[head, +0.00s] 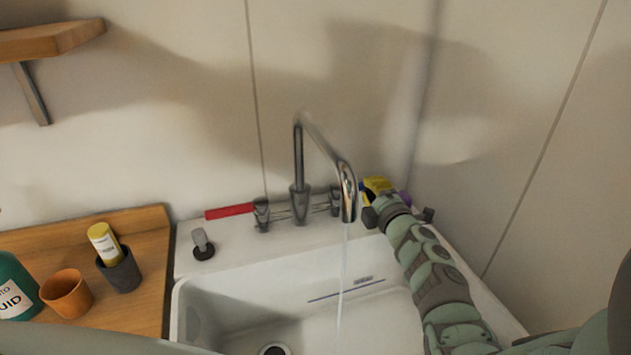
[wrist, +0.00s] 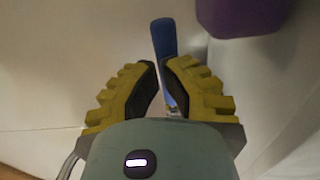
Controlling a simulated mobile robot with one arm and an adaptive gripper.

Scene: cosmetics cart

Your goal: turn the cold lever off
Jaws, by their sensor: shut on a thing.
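The blue cold lever (wrist: 164,38) sticks out past my fingertips in the wrist view. In the head view only a sliver of it shows beside my gripper. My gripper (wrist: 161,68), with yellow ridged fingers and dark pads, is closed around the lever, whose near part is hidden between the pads. In the head view my gripper (head: 377,185) is at the right of the faucet (head: 300,170), close to the wall. Water (head: 343,275) runs from the spout in a thin stream into the sink.
The red lever (head: 229,211) points left from the faucet's left side. A purple object (wrist: 240,14) stands close to the right of the blue lever. The white sink (head: 205,280) lies below. A wooden counter (head: 140,222) at left holds cups and a green bottle.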

